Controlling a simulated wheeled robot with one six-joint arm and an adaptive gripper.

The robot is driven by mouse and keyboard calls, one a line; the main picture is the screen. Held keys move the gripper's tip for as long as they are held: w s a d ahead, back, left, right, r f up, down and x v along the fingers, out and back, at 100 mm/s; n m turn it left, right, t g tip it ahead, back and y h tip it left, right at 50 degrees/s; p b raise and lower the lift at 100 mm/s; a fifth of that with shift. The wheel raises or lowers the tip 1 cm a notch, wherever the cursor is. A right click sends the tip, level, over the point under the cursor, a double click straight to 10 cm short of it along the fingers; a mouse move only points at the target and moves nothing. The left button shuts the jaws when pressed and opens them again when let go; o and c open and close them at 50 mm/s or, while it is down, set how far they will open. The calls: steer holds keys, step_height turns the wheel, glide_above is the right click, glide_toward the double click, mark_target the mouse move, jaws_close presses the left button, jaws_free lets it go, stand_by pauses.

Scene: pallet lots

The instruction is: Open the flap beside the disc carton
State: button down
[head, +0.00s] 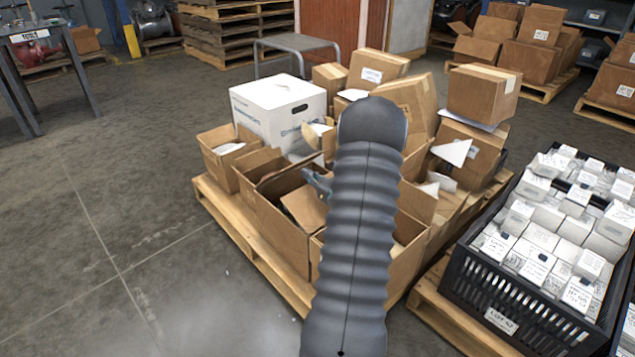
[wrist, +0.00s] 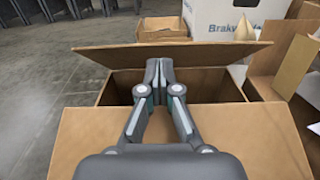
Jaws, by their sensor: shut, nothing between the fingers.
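A white carton (head: 280,110) with blue lettering stands on the pallet; in the wrist view it shows at the top (wrist: 225,18), its lettering partly cut off. In front of it is an open brown carton (head: 270,218). In the wrist view its far flap (wrist: 200,54) is tilted up, its near flap (wrist: 240,135) lies towards me, and a dark opening shows between them. My gripper (wrist: 159,68) is shut and empty, its fingertips over the opening at the far flap; I cannot tell whether they touch it.
The wooden pallet (head: 262,262) carries several other brown cartons, some with raised flaps close to my arm. A black crate (head: 520,310) of small white boxes stands at right. A grey table (head: 297,43) stands behind. The floor at left is clear.

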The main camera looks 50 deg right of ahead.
steer(key=shift+w+d, duration=0.15)
steer(key=shift+w, duration=1.25)
steer(key=shift+r, duration=0.1)
